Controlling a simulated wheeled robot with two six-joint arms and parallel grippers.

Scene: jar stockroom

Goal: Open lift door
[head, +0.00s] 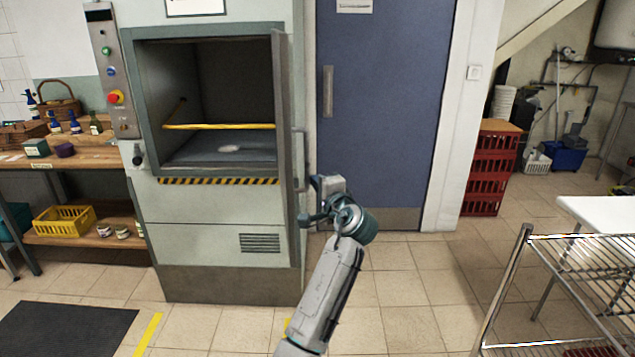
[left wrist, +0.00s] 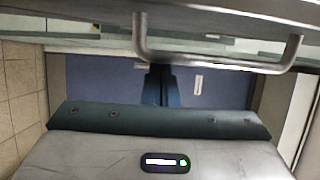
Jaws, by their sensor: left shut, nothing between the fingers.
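The lift door (head: 287,120) stands open on the right side of the lift (head: 215,220). It is swung out toward me and seen nearly edge-on, so the lift's inside is exposed. Its bar handle (head: 299,160) is on the door's right-hand face. The handle also spans the upper part of the left wrist view (left wrist: 220,62). My left gripper (head: 326,187) is just right of the door, near the handle's lower end. Its fingers (left wrist: 160,85) are shut and empty, apart from the handle in the wrist picture. My right gripper is not in view.
A yellow bar (head: 220,126) crosses the lift opening, with a small pale item (head: 230,148) on the lift floor. A closed blue door (head: 385,110) is behind my gripper. A wire rack (head: 560,290) stands at front right. The tiled floor between is clear.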

